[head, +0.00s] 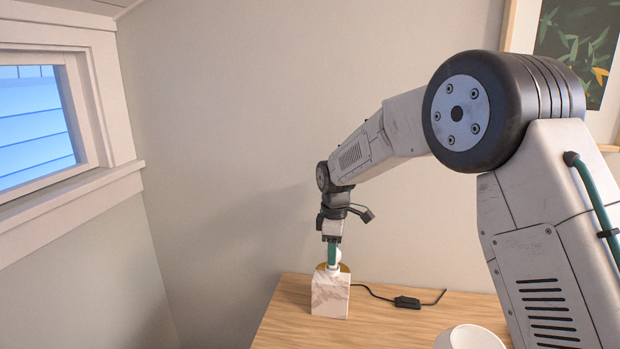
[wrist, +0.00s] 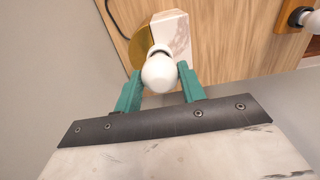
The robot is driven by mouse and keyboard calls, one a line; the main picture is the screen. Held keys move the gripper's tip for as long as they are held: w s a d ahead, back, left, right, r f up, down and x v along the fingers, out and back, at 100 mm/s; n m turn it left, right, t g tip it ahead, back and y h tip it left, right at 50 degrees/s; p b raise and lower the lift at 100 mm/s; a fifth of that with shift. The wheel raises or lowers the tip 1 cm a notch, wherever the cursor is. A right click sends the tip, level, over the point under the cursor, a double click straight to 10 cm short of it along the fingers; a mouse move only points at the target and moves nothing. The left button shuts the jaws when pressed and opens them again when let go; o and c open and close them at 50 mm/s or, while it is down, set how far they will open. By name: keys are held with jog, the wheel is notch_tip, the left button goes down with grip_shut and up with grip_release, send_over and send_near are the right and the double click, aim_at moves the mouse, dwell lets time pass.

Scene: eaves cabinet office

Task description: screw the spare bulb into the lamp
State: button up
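The lamp is a pale marble block (head: 330,297) with a gold disc (head: 344,267) behind its top, standing on the wooden surface. The wrist view also shows the block (wrist: 176,38) and the gold disc (wrist: 139,48). A round white bulb (wrist: 160,73) is between the green fingertips of my gripper (wrist: 160,76), which appear to press on both its sides. In the head view my gripper (head: 332,254) points down right above the lamp, with the bulb partly hidden by the fingers. A dark collar shows beyond the bulb; I cannot tell whether the bulb is seated in it.
A black cord with an inline switch (head: 407,302) lies right of the lamp on the wooden top (head: 285,322). A white round object (head: 468,338) stands at the front. Another white rounded thing with a dark part (wrist: 301,17) shows at the wrist view's upper right. A wall is behind.

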jog(key=m, duration=0.8)
jog(key=shift+m, duration=0.4)
jog(key=m, duration=0.7)
jog(key=shift+m, duration=0.3)
jog(key=shift+m, duration=0.5)
jog(key=m, duration=0.6)
jog(key=shift+m, duration=0.4)
